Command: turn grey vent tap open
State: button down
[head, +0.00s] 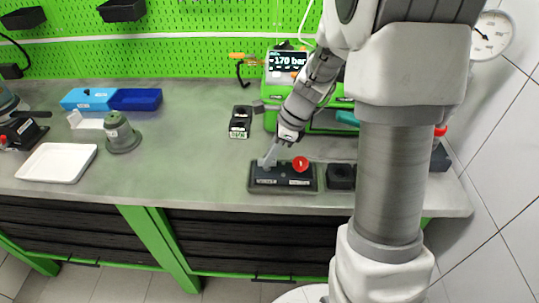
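A black valve block (284,188) lies near the front edge of the bench. A red knob (300,163) sits on its right half, and a light grey part (267,159), which looks like the grey vent tap, stands on its left half. My gripper (277,146) comes down from the upper right, with its tip at or just above the grey part. Whether it touches or grips the grey part is too small to tell. The gripper's fingers merge with the grey part, so their opening does not show.
A green pump tester (285,83) with a display reading about 170 bar stands behind, partly hidden by my arm. A small black block (341,176) lies right of the valve block. A black two-socket holder (240,121) stands behind it.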

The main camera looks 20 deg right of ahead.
jog(key=shift+n, duration=0.4)
jog(key=n+g+p, duration=0.1)
jog(key=n+p, duration=0.1)
jog(key=n, duration=0.1)
jog(key=shift+w+r, duration=0.15)
jog(key=n+g+p, duration=0.1)
jog(key=n, duration=0.1)
jog(key=n+g+p, duration=0.1)
jog(key=n, duration=0.2)
jog(key=shift+w+g, duration=0.15)
jog(key=shift+g, duration=0.15)
jog(key=n, duration=0.2)
jog(key=n+g+h+p, duration=0.1)
jog(key=n, duration=0.2)
jog(key=shift+w+a+h+p, duration=0.1)
jog(key=shift+h+p, duration=0.2)
jog(key=shift+a+n+g+h+p, duration=0.1)
jog(key=shift+n+g+h+p, duration=0.35)
jog(key=shift+n, duration=1.55)
jog(key=shift+h, duration=0.35)
jog(key=c, duration=0.9)
grip_release()
jog(key=shift+o, duration=0.2)
